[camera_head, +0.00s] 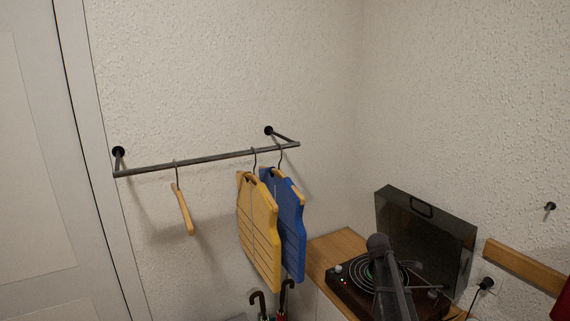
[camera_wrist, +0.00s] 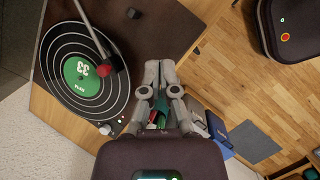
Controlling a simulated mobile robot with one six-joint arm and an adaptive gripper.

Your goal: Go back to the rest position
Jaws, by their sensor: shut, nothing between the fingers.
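My gripper (camera_wrist: 160,68) shows in the wrist view with its two grey fingers together and nothing between them. It is beside the record player (camera_wrist: 152,28), to the right of the black record with a green label (camera_wrist: 83,70). How high it is above the surface cannot be told. In the head view, a dark grey part of my arm stands in front of the record player (camera_head: 345,292) and hides part of it. The gripper's fingertips cannot be made out in that view.
The record player's dark lid (camera_head: 440,235) stands open on the wooden cabinet (camera_head: 335,248). A wall rail (camera_head: 215,157) holds a bare hanger (camera_head: 183,210), a yellow vest (camera_head: 257,230) and a blue vest (camera_head: 290,225). Umbrellas (camera_head: 286,295) stand below. Wooden floor (camera_wrist: 222,65) shows at right.

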